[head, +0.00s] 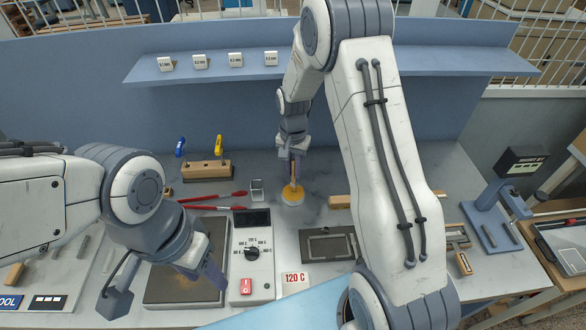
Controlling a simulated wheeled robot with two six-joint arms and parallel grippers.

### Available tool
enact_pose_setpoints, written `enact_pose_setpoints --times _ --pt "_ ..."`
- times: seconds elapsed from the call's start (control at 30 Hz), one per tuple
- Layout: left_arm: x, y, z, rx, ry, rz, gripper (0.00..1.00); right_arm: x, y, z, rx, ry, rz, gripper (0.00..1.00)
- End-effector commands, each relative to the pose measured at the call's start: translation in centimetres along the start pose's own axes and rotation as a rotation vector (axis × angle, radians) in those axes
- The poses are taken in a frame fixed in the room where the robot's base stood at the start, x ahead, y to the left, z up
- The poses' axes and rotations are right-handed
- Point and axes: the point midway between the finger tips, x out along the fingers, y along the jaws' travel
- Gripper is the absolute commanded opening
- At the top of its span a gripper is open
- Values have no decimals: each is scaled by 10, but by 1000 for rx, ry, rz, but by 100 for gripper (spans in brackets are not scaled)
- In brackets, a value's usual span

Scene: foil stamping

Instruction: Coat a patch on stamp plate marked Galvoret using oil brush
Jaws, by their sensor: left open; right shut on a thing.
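My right gripper (291,160) is at the back middle of the bench, pointing down and shut on a thin light-coloured handle, apparently the oil brush (293,182). Its lower end is at a round dish with a yellow-orange top (292,196); whether it touches the contents I cannot tell. My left gripper (210,276) is open and empty, over a dark flat plate with a brownish patch (184,292) at the front left. Another dark plate in a frame (327,246) lies right of the control box. I cannot read the name Galvoret on anything.
Red-handled tools (212,207) and a wooden rack (206,170) lie behind. A blue stand (490,215) is at the right. A shelf (330,66) crosses the back.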

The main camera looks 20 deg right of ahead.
Motion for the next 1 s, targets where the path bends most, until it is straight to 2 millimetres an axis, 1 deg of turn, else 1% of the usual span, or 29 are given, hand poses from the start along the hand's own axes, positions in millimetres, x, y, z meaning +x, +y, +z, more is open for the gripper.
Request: enact_pose_setpoints --times 0.03,0.1,0.7,1.0 --pt "-7 0 0 0 0 0 50 -9 0 0 0 1 -1 0" --pt "-12 1 -1 0 0 0 50 -15 0 0 0 2 -1 0" --pt "-49 4 -3 0 0 0 50 -62 0 0 0 1 -1 0" --pt "-49 4 -3 0 0 0 50 -62 0 0 0 1 -1 0"
